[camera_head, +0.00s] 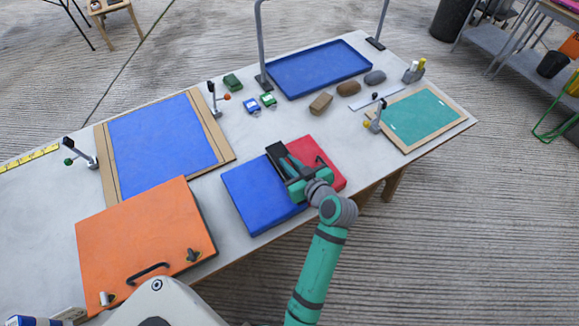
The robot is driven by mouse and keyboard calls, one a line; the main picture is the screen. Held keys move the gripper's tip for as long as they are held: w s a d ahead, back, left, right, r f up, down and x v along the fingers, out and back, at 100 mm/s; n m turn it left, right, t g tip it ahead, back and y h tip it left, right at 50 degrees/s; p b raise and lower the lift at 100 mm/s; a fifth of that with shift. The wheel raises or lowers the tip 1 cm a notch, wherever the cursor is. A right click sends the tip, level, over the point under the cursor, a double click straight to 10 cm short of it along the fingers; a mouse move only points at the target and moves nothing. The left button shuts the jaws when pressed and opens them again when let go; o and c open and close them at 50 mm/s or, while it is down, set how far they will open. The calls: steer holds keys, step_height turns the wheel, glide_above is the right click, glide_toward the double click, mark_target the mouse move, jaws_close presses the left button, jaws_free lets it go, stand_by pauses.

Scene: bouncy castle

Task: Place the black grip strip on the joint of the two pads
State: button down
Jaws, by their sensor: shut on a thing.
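The blue pad (252,198) and the red pad (312,150) lie side by side on the table, with their joint running beneath my gripper. The black grip strip (276,152) shows its far end at the joint, at the back edge of the pads. My green gripper (293,168) is over the joint and shut on the strip. The gripper and wrist hide the strip's near part. I cannot tell whether the strip touches the pads or is just above them.
An orange board (145,235) with a black handle lies at front left. A blue sheet in a wooden frame (228,155) is at left, with clamps. Behind are a blue tray (320,68), small blocks (320,104), and a green framed panel (458,118) at right.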

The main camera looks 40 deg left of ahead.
steer(key=shift+f, duration=1.1)
steer(key=shift+f, duration=0.15)
steer(key=c, duration=1.8)
jaws_free()
steer(key=shift+o, duration=0.2)
steer(key=shift+r, duration=0.2)
steer(key=v, duration=1.2)
steer(key=shift+s+f, duration=0.1)
steer(key=shift+d, duration=0.1)
